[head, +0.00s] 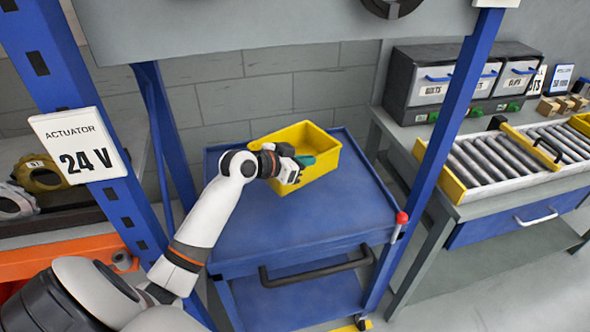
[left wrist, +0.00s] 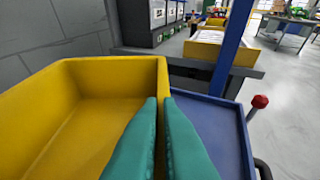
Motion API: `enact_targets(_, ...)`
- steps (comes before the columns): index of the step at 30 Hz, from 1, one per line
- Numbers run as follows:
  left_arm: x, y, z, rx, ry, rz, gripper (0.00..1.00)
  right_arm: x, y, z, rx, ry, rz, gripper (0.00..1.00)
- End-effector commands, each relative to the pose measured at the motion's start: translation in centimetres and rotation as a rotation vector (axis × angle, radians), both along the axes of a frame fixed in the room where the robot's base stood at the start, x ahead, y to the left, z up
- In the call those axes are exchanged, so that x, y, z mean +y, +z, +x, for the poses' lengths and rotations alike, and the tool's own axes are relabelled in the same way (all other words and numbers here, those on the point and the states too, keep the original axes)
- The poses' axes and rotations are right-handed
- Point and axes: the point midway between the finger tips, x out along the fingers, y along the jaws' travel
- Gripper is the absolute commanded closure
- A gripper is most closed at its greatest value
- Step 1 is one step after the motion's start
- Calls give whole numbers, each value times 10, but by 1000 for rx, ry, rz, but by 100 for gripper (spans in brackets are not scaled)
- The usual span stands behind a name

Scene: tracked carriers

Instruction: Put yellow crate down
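The yellow crate (head: 329,157) is at the back of the blue cart's top (head: 300,222) in the head view, open side up, and looks empty. My left gripper (head: 304,162) is at the crate's near wall. In the left wrist view its two teal fingers (left wrist: 161,102) straddle the yellow crate's wall (left wrist: 120,66), one on each side, and close on it. The blue cart's top (left wrist: 208,118) shows beside the crate there. I cannot tell whether the crate's underside touches the cart; it is hidden. My right gripper is in neither view.
The cart's near half is clear. A blue post with a red-knobbed lever (head: 401,218) stands at its right front. A roller conveyor (head: 500,160) and grey drawer boxes (head: 440,85) are on the right bench. An "Actuator 24 V" sign (head: 80,145) hangs on the left post.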

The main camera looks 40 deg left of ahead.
Motion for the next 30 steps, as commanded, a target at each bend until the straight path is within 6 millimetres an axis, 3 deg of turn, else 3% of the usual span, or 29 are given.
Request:
enact_targets(9, -1, -49, -1, 1, 2, -4, 100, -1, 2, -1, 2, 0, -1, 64)
enact_targets(21, 0, -96, -1, 1, 1, -3, 100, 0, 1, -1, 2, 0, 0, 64)
enact_targets(29, 0, -99, -1, -1, 1, 1, 100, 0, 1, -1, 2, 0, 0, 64)
enact_targets(30, -1, -101, -1, 1, 0, -1, 94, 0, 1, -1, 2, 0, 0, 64)
